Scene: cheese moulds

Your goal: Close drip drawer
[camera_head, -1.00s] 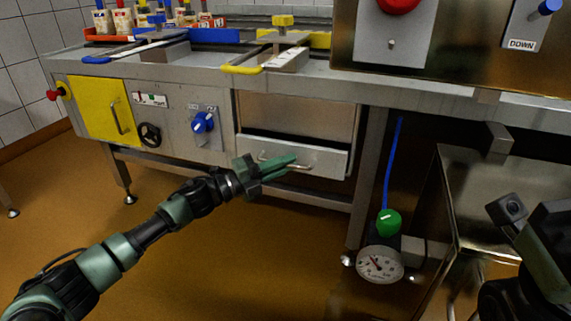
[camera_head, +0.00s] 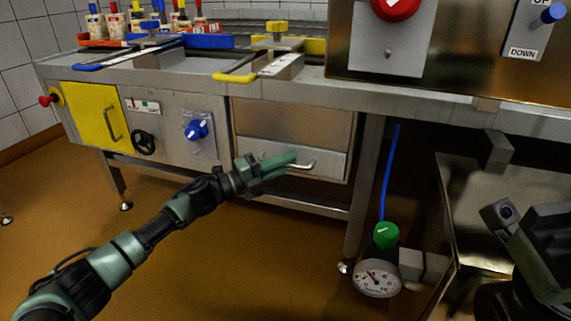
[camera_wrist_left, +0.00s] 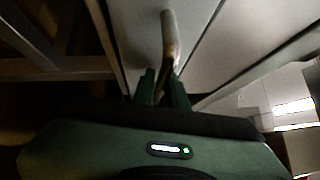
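The drip drawer (camera_head: 325,164) is a grey metal front under the steel bench in the head view. It sits flush or nearly flush with the frame; a small gap is hard to rule out. Its curved metal handle (camera_head: 306,164) also shows in the left wrist view (camera_wrist_left: 169,35). My left gripper (camera_head: 291,160) is at the handle, its green fingers close together. In the left wrist view the handle's near end runs between the fingers (camera_wrist_left: 163,88), which appear closed on it. My right gripper (camera_head: 545,255) is partly in view at the lower right, away from the drawer; its fingers are unclear.
The bench holds a yellow panel (camera_head: 92,112), a black handwheel (camera_head: 144,143) and a blue knob (camera_head: 196,129). A steel cabinet (camera_head: 480,180) is farther right. The floor in front is clear.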

